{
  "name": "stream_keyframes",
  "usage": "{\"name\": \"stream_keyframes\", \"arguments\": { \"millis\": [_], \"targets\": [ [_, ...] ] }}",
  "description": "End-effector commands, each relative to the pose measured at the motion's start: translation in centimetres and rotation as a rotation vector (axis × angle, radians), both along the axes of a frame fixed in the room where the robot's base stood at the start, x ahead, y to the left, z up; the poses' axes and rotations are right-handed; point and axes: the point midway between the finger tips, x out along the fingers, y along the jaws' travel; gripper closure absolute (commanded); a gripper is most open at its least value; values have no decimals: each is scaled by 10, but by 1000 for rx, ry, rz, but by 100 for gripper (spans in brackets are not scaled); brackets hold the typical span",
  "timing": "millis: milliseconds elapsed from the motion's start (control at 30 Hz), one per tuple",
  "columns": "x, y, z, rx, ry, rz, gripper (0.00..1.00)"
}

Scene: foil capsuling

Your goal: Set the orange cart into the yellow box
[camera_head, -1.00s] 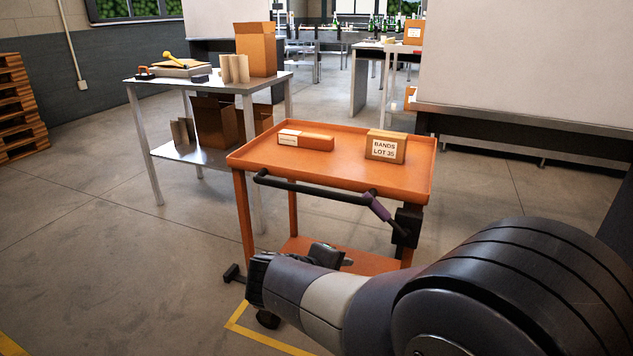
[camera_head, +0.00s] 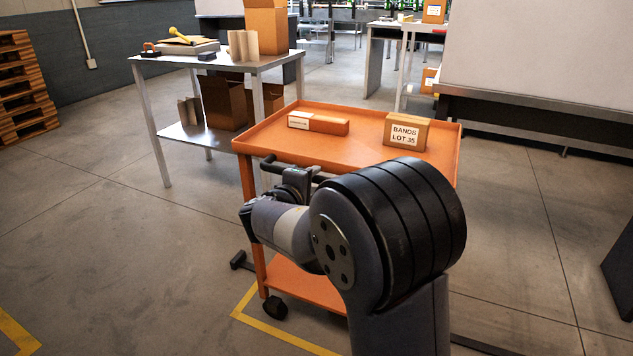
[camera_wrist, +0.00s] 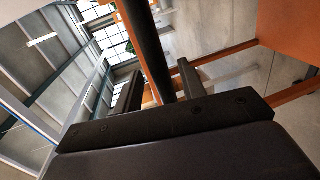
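The orange cart (camera_head: 262,150) stands at the centre of the head view, its top tray bearing two boxes. Its black handle (camera_head: 268,161) runs along the near side, partly hidden by my arm. My gripper (camera_head: 298,176) is at the handle. In the wrist view my gripper (camera_wrist: 158,92) has its two fingers apart, with the dark handle bar (camera_wrist: 150,45) between them and a visible gap at the left finger. A yellow floor outline (camera_head: 285,334) shows a corner around the cart's near-left caster (camera_head: 275,308). Another yellow line (camera_head: 16,333) lies at the lower left; its full shape is cut off.
A long orange-white box (camera_head: 318,123) and a "BANDS LOT 35" box (camera_head: 406,131) lie on the tray. A steel table (camera_head: 150,75) with cartons stands behind left. Pallets (camera_head: 22,90) are far left. A dark-edged bench (camera_head: 540,113) is at right. Floor at left is open.

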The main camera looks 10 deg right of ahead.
Motion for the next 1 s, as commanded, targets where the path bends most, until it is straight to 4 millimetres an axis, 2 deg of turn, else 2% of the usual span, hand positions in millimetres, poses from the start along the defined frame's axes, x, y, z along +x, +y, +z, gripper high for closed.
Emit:
{"name": "stream_keyframes", "arguments": {
  "millis": [200,533,1000],
  "targets": [
    [18,-13,-4,0,0,0,61],
    [20,-15,-5,0,1,0,61],
    [20,-15,-5,1,1,0,100]
  ]
}}
